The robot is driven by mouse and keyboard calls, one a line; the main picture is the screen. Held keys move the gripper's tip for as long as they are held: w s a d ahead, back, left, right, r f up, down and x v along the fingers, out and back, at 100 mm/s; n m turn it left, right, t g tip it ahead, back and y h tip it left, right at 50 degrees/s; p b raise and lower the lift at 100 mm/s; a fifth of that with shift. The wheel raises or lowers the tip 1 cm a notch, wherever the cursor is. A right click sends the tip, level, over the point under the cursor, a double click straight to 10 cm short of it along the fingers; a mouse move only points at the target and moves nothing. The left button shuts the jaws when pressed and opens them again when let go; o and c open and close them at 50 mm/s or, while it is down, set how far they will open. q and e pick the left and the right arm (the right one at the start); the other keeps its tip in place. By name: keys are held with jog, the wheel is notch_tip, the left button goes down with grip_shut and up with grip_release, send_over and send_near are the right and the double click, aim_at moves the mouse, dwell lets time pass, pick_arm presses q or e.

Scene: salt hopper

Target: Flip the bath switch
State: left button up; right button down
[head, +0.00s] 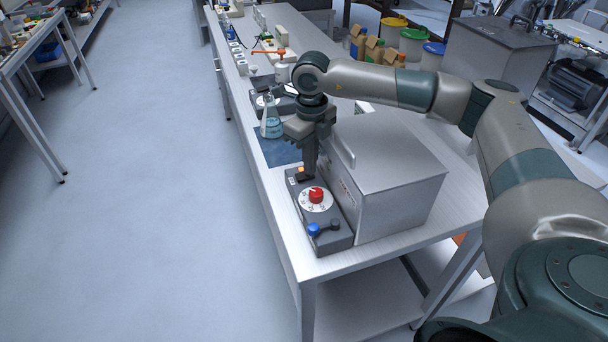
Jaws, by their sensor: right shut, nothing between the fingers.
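The bath is a grey metal box (400,195) at the near end of the bench. A dark control panel (333,240) sits along its left side, with a red knob (316,195) on a white dial and a blue-tipped lever (314,229). A small orange-lit switch (301,171) is at the panel's far end. My right gripper (309,172) points down, shut and empty, right beside the switch. Whether the fingertips touch the switch I cannot tell. My left gripper is not in view.
A flask with blue liquid (271,122) stands on a blue mat (278,152) just beyond the gripper. The floor to the left is clear.

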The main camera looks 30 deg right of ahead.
jog(key=shift+r+p, duration=0.35)
jog(key=shift+r, duration=0.15)
jog(key=shift+r+p, duration=1.2)
jog(key=shift+r, duration=1.7)
